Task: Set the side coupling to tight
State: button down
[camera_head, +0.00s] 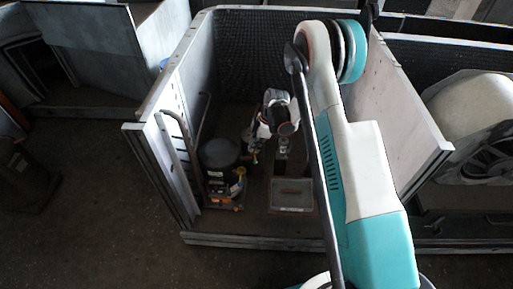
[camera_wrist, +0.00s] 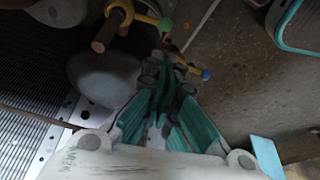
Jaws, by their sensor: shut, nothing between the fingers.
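In the wrist view, a yellow fitting with a brown stub (camera_wrist: 106,32) and a green-tipped lever (camera_wrist: 164,24) shows at upper left. A second small lever with a blue tip (camera_wrist: 205,74) lies just beyond my fingertips, to their right. I cannot tell which fitting is the side coupling, nor read its setting. My gripper (camera_wrist: 166,72) has teal fingers, which are closed together and empty. Its tips overlap the fitting by the blue-tipped lever in the picture; whether they touch is unclear. In the head view, small yellow parts (camera_head: 241,171) show beside a dark rounded tank (camera_head: 219,154).
An open-topped grey housing (camera_head: 160,165) surrounds the machine, with tall side walls. A metal tube handle (camera_head: 183,140) stands at the left. A grey box (camera_head: 291,194) sits on the housing floor. In the wrist view, a rounded grey body (camera_wrist: 100,75) is left of my fingers.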

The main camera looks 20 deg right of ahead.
aim_at(255, 159)
jog(key=a+m, duration=0.1)
jog(key=w+a+r+m+p, duration=0.1)
jog(key=a+m+t+p, duration=0.1)
jog(key=shift+w+r, duration=0.2)
jog(key=shift+r, duration=0.1)
jog(key=shift+a+f, duration=0.1)
dwell(0.3)
jog(key=b+x, duration=0.4)
jog(key=x, duration=0.6)
jog(key=d, duration=0.1)
jog(key=s+d+b, duration=0.1)
jog(key=d, duration=0.1)
jog(key=shift+s+d+f+b, duration=0.2)
jog(key=shift+d+f+b, duration=0.05)
jog(key=shift+d+b, duration=0.05)
